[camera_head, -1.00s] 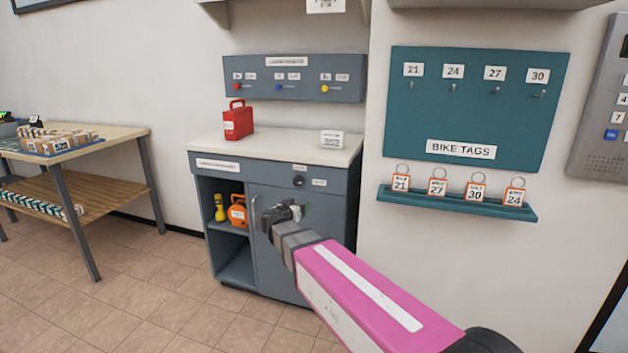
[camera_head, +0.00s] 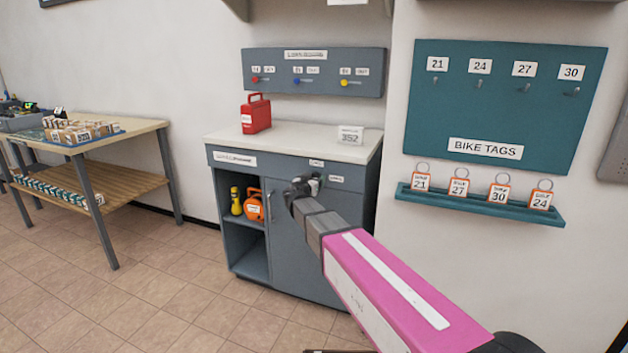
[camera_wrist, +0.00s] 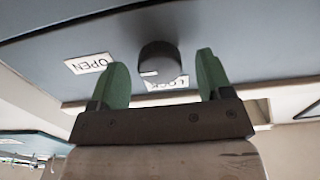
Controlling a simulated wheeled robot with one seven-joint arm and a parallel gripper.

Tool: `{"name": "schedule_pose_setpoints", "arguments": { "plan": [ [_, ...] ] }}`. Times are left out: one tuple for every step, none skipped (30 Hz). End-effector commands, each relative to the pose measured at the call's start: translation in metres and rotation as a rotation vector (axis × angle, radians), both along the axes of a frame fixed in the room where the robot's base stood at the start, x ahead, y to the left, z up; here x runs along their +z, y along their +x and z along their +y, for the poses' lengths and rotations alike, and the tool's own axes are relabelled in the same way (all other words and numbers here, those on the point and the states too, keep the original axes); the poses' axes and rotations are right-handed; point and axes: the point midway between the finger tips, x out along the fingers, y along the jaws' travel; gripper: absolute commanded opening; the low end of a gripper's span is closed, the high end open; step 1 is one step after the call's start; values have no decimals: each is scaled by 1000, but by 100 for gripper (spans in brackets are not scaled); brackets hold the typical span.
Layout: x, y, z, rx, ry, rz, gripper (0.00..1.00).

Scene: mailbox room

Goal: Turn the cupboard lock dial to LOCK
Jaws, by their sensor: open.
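The lock dial (camera_wrist: 160,60) is a dark round knob on the grey cupboard front. The white OPEN label (camera_wrist: 90,63) appears upside down to its left in the wrist view. The LOCK label (camera_wrist: 167,84) is just below the dial there, partly covered. A small pale mark shows on the dial's lower left. The green fingers of my gripper (camera_wrist: 163,74) are apart, one on each side of the dial in the picture, with visible gaps. In the head view my gripper (camera_head: 305,184) is at the cupboard (camera_head: 225,160) front and mostly hides the dial.
A red case (camera_head: 256,115) and a small white sign (camera_head: 350,135) stand on the cupboard top. A yellow flashlight (camera_head: 236,201) and an orange item (camera_head: 254,207) sit on the open shelf at left. A bike tags board (camera_head: 500,110) hangs at right.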

Motion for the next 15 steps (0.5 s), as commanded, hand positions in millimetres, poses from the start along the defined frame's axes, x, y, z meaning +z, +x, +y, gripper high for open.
{"name": "schedule_pose_setpoints", "arguments": {
  "plan": [
    [0,5,-1,0,0,0,72],
    [0,7,-2,0,0,0,72],
    [0,8,-2,1,0,0,72],
    [0,9,-3,1,0,0,72],
    [0,10,-3,1,0,0,72],
    [0,10,-4,1,0,0,72],
    [0,10,-4,1,0,0,72],
    [0,10,-4,1,0,0,72],
    [0,10,-4,1,0,0,72],
    [0,10,-4,1,0,0,72],
    [0,10,-4,1,0,0,72],
    [0,10,-4,1,0,0,72],
    [0,10,-4,1,0,0,72],
    [0,10,-4,0,0,0,66],
    [0,10,-4,0,0,0,53]
  ]
}}
